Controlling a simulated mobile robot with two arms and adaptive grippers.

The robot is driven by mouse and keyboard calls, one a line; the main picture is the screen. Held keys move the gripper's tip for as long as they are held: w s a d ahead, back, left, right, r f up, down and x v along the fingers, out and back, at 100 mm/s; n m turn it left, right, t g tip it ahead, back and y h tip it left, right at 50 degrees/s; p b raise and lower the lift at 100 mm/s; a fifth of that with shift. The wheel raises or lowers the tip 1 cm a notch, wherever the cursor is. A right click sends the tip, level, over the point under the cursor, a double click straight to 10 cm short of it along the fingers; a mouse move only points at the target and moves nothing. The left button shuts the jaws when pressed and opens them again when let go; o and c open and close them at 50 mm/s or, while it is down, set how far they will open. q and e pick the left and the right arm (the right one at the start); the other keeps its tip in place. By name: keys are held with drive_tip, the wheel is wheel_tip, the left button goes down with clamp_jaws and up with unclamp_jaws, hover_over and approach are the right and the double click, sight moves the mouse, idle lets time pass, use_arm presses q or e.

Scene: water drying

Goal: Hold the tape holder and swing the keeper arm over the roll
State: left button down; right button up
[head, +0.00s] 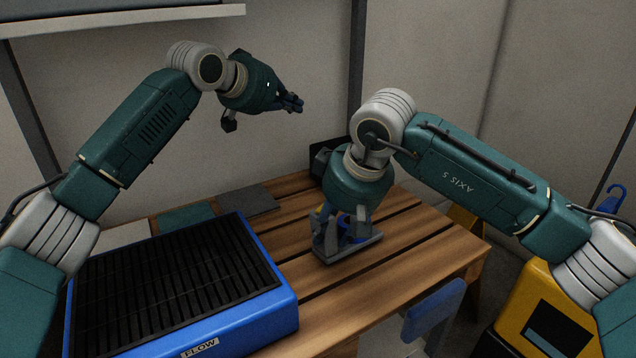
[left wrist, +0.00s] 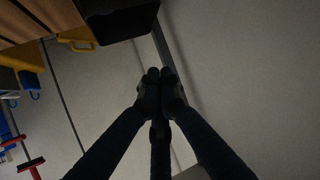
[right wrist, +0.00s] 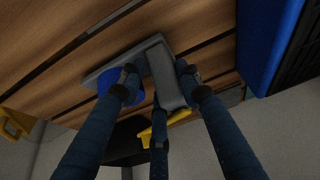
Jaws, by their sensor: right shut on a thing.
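The grey tape holder (head: 347,254) stands on the wooden table, its flat base resting on the slats. In the right wrist view its grey upright (right wrist: 166,75) is between my right gripper's fingers (right wrist: 160,85), which are shut on it. A blue round part (right wrist: 108,80), perhaps the roll, lies beside the upright. A yellow bar (right wrist: 160,128), perhaps the keeper arm, shows behind my lower finger. My right gripper (head: 345,228) hides much of the holder from above. My left gripper (head: 294,102) is shut and empty, raised well above the table; its fingertips meet in its wrist view (left wrist: 160,77).
A blue box marked FLOW with a black slatted top (head: 175,280) fills the table's left. Flat teal (head: 187,219) and grey (head: 248,200) pieces lie behind it. A dark box (head: 320,160) stands at the back. The table right of the holder is clear.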

use_arm(q)
drive_tip(key=s+d+f+g+h, duration=0.15)
drive_tip(key=s+g, duration=0.25)
drive_tip(key=s, duration=0.4)
drive_tip(key=s+f+g+y, duration=0.1)
drive_tip(key=s+f+g, duration=0.25)
drive_tip(key=s, duration=0.35)
drive_tip(key=x, duration=0.9)
drive_tip(key=shift+d+m, duration=0.2)
drive_tip(key=shift+m, duration=0.1)
drive_tip(key=shift+s+g+h, duration=0.1)
drive_tip(key=shift+g+h, duration=0.15)
